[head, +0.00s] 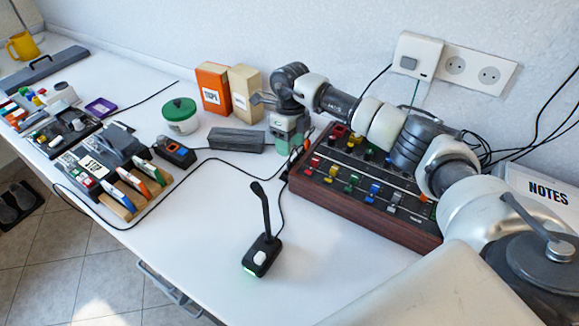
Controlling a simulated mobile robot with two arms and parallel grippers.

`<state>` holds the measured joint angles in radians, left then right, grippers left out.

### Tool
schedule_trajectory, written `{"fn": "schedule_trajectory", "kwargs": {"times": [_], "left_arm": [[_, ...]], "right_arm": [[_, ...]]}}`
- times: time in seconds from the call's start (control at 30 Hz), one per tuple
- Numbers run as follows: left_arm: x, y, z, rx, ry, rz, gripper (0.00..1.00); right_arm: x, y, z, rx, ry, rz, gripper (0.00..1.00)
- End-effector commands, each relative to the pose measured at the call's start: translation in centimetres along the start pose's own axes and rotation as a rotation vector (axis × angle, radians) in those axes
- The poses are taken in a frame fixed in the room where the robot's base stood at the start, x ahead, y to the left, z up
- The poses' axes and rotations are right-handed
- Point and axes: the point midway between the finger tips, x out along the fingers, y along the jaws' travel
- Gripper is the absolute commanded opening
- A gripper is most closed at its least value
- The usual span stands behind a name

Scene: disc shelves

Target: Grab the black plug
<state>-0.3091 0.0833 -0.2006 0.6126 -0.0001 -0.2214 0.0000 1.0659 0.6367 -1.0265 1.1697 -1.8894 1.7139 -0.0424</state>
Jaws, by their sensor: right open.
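My right gripper (296,157) points down at the left edge of the mixer box, its arm coming in from the right. It is open; the fingertips are small in the picture. A small black piece (286,174) at the end of a black cable, at the mixer's left edge just below the fingertips, looks like the black plug. It is too small to make out clearly, and I cannot tell whether the fingers touch it. My left gripper is not in view.
The mixer box (366,216) with coloured knobs stands under my right arm. A black microphone (262,252) stands in front. A grey case (236,140), green-lidded jar (180,117) and orange box (213,88) stand behind. Cables cross the white table; its front middle is clear.

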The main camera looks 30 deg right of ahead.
Motion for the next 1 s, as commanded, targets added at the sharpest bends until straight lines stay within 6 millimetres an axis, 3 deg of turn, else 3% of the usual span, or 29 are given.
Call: {"fn": "schedule_trajectory", "kwargs": {"times": [0.17, 0.5, 0.77, 1.0], "left_arm": [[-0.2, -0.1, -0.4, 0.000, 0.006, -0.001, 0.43], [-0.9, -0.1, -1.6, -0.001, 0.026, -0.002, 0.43], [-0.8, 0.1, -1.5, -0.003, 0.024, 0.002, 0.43], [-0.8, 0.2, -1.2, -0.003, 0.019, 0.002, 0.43]], "right_arm": [[1.3, 0.2, -0.1, 0.000, 0.001, 0.001, 0.51], [5.7, 0.8, -0.4, 0.001, 0.001, 0.001, 0.51], [6.0, 0.8, -0.4, 0.000, 0.000, 0.000, 0.51], [6.0, 0.8, -0.4, 0.000, 0.000, 0.000, 0.16]]}}
